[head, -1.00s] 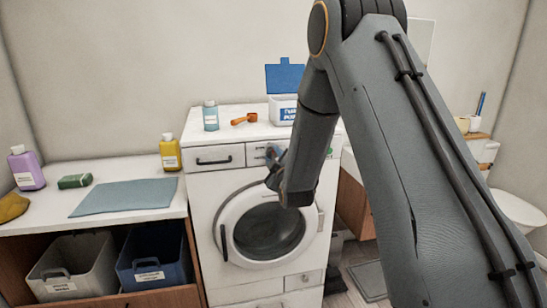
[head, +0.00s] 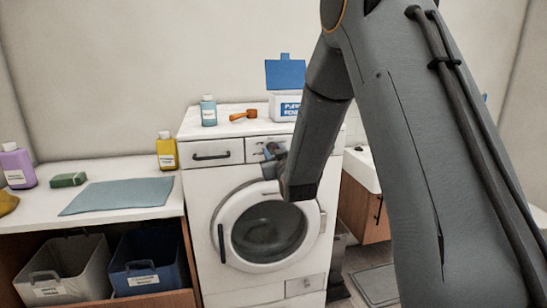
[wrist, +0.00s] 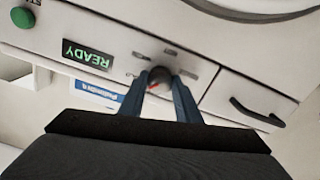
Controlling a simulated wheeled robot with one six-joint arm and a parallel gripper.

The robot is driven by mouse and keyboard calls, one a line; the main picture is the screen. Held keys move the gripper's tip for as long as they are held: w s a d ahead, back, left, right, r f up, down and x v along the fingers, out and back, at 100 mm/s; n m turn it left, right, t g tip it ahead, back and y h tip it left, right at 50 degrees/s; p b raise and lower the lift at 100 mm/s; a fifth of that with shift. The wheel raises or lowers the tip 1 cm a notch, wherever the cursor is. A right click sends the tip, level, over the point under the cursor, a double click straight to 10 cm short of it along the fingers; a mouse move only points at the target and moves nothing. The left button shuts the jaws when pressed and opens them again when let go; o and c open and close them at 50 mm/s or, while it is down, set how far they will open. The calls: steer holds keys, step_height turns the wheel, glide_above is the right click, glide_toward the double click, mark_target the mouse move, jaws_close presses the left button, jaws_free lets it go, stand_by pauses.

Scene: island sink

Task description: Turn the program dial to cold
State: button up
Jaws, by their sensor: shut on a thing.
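The washing machine (head: 205,215) stands in the middle of the head view with its round door closed. Its program dial (wrist: 160,76) is a dark round knob with a red mark, seen in the wrist view with small printed labels around it that are too small to read. My gripper (wrist: 160,84) has its two blue fingers shut on the dial, one on each side. In the head view my gripper (head: 272,158) is at the machine's front panel, and my arm hides the panel's right part. A green display (wrist: 87,55) beside the dial reads READY.
A green button (wrist: 22,17) sits past the display. A detergent drawer (head: 212,152) with a dark handle is left of the dial. On top stand a blue bottle (head: 208,111), an orange scoop (head: 243,115) and an open powder box (head: 284,107). A counter with bottles is at left.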

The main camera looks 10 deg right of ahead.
steer(key=shift+m+b, duration=0.75)
steer(key=shift+m, duration=0.85)
steer(key=o, duration=1.1)
steer(key=shift+c, duration=0.2)
steer(key=s+b, duration=0.1)
steer(key=s, duration=0.6)
steer(key=shift+s+d+b, duration=0.2)
steer(key=shift+s+b, duration=0.2)
